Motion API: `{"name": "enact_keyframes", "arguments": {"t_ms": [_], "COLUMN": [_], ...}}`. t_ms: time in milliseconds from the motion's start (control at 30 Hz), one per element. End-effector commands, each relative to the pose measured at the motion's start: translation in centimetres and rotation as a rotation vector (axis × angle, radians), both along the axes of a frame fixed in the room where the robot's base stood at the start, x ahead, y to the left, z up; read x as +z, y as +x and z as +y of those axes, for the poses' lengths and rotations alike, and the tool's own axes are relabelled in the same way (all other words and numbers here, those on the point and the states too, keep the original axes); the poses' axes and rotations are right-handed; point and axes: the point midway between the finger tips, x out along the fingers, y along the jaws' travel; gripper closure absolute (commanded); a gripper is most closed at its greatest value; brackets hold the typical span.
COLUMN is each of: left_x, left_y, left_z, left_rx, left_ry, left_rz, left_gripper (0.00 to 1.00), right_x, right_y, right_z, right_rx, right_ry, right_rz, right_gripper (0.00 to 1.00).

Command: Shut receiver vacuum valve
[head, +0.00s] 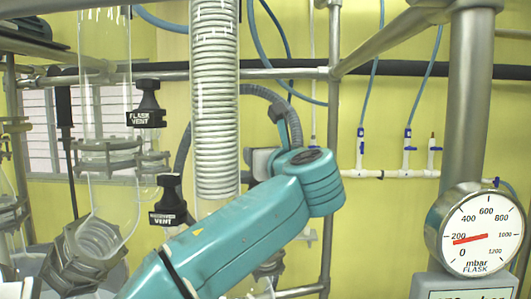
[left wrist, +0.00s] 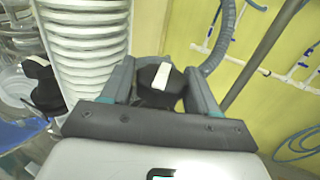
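A black valve knob (left wrist: 160,78) with a white bar on top is between the two fingers of my left gripper (left wrist: 160,85) in the left wrist view. The white bar is slightly tilted from the line of the fingers. The fingers are close to the knob on both sides; I cannot tell whether they press on it. No label shows on this knob. In the head view my teal left arm crosses the middle and hides most of the gripper and the valve. My right gripper is in neither view.
A black FLASK VENT valve (head: 146,112) and another black VENT valve (head: 169,203) stand left of a white coiled condenser (head: 215,110). A dial gauge marked FLASK (head: 485,233) reads just under 200 mbar. Metal posts, a grey hose and blue tubes surround the arm.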

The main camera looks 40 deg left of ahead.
Motion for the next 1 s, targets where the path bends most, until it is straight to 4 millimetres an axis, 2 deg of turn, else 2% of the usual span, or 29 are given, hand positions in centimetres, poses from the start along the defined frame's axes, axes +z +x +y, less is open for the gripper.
{"name": "enact_keyframes", "arguments": {"t_ms": [33, 67, 100, 267, 400, 733, 800, 1000], "left_x": [0.0, 0.0, 0.0, -0.1, 0.0, 0.3, -0.3, -0.2], "left_y": [0.0, 0.0, 0.0, -0.1, -0.3, -0.2, 0.0, 0.1], "left_z": [0.0, 0.0, 0.0, 0.1, 0.2, 0.4, 0.2, 0.0], "left_rx": [0.0, 0.0, -0.001, -0.042, -0.23, -0.616, -0.662, -0.73], "left_ry": [0.0, 0.0, 0.0, -0.002, 0.0, -0.003, -0.005, -0.001], "left_rz": [0.0, 0.001, 0.001, 0.001, -0.001, 0.004, 0.01, 0.005], "left_gripper": [0.59, 0.69, 0.7, 0.69, 0.69, 0.69, 0.69, 0.69], "right_x": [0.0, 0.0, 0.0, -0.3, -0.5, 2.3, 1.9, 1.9], "right_y": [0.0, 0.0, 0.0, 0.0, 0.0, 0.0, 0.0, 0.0], "right_z": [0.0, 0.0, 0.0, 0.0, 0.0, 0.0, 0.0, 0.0], "right_rx": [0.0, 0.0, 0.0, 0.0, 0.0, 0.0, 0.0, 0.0], "right_ry": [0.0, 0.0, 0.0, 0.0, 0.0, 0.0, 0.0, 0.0], "right_rz": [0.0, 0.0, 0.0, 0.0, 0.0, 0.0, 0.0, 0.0], "right_gripper": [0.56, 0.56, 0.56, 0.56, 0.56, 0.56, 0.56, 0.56]}}
